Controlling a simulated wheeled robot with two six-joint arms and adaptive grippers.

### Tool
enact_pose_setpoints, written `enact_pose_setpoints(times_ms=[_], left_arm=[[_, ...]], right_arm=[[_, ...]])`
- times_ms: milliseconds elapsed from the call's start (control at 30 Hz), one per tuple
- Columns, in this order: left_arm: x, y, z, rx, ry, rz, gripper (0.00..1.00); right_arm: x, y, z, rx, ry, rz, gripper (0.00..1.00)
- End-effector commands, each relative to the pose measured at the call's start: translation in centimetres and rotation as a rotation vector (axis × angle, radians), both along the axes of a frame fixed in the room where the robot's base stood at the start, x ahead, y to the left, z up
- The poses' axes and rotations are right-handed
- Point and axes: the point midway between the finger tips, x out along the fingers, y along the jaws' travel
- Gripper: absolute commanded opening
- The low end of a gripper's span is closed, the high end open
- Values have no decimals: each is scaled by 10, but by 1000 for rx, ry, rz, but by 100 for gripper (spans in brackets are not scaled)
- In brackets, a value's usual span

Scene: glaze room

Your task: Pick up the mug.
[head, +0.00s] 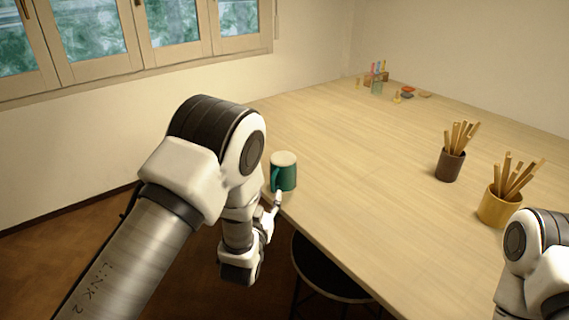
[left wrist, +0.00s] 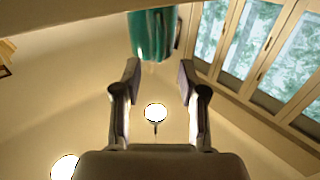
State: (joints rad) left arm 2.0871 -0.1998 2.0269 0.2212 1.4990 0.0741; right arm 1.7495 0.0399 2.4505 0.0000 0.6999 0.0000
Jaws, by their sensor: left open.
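The mug (head: 284,176) is dark green with a pale top and stands upright on the wooden table (head: 350,165), close to its left edge. Its handle shows on the left side, toward my arm. My left gripper (head: 277,198) is at the table edge, just in front of the mug's lower part. In the left wrist view the gripper's two fingers (left wrist: 158,78) are apart with nothing between them. The mug (left wrist: 152,35) shows there just beyond the fingertips. I cannot tell whether a finger touches it. My right gripper is out of view.
A brown cup (head: 450,166) and a yellow cup (head: 494,208), both with wooden sticks, stand at the right. Small coloured items (head: 377,86) lie at the far corner. A dark stool (head: 325,272) is by the near edge. The table's middle is clear.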

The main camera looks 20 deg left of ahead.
Motion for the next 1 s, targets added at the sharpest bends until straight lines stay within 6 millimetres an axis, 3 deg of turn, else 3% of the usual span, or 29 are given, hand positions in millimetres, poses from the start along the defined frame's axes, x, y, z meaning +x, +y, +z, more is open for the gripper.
enact_pose_setpoints(times_ms=[333, 600, 633, 733, 1000], left_arm=[[56, 3, -3, -1, -1, 2, 42], [63, 3, -5, 1, 0, 1, 42], [63, 3, -5, 1, 0, 1, 35], [63, 3, -5, 1, 0, 1, 0], [63, 3, -5, 0, -1, 1, 0]], right_arm=[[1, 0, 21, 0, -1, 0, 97], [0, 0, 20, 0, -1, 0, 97], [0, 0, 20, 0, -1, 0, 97], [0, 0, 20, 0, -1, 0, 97], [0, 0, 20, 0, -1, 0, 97]])
